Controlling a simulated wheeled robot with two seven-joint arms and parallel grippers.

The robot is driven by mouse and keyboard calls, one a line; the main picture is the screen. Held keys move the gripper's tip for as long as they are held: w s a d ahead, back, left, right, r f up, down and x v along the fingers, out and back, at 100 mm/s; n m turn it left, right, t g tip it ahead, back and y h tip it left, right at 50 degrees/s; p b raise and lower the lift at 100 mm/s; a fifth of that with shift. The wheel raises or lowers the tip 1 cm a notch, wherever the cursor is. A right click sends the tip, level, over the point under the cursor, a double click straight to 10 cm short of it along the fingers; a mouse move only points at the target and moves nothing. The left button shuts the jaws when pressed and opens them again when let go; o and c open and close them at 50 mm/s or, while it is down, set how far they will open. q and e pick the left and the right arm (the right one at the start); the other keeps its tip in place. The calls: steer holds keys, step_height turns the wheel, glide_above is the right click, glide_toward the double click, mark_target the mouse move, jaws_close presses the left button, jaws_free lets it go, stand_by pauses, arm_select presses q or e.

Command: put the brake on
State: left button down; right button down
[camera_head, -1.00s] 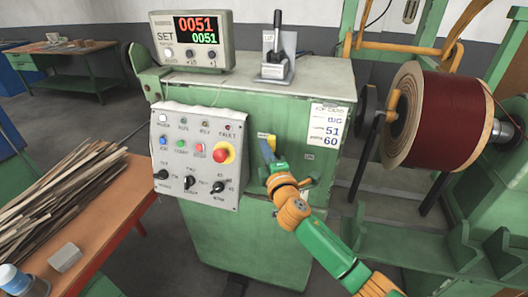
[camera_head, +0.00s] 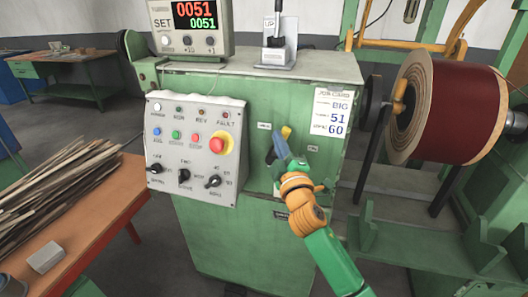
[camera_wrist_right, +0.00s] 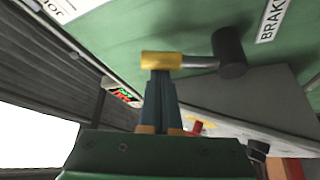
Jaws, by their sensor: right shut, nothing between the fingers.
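The brake lever has a yellow grip (camera_head: 286,131) on the green front of the machine, right of the control panel. In the right wrist view its yellow grip (camera_wrist_right: 160,60) joins a short metal rod and a black hub (camera_wrist_right: 229,52), beside a label (camera_wrist_right: 273,20) partly reading "BRAKE". My right gripper (camera_head: 274,142) is shut and empty at the lever. Its blue fingertips (camera_wrist_right: 161,74) are right against the yellow grip in the wrist view, seemingly touching it but not around it. The fingers partly hide the lever in the head view. My left gripper is out of view.
The control panel (camera_head: 196,118) with a red stop button (camera_head: 217,145) is close on the left. A job card (camera_head: 330,110) is on the right. A large wire spool (camera_head: 450,110) stands further right. A wooden table (camera_head: 95,225) with strips is at the left.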

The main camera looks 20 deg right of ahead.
steer(key=shift+s+d+f+m+t+h+b, duration=0.3)
steer(key=shift+s+d+f+m+h+b, duration=0.25)
steer(key=shift+m+b, duration=0.9)
steer(key=shift+s+d+f+m+t+h+b, duration=0.25)
steer(key=shift+d+f+m+h+b, duration=0.55)
steer(key=shift+b, duration=1)
steer(key=shift+s+d+f+m+t+h+b, duration=0.2)
steer(key=shift+s+d+m+t+h+b, duration=0.25)
steer(key=shift+m+b, duration=1.1)
steer(key=shift+w, duration=0.1)
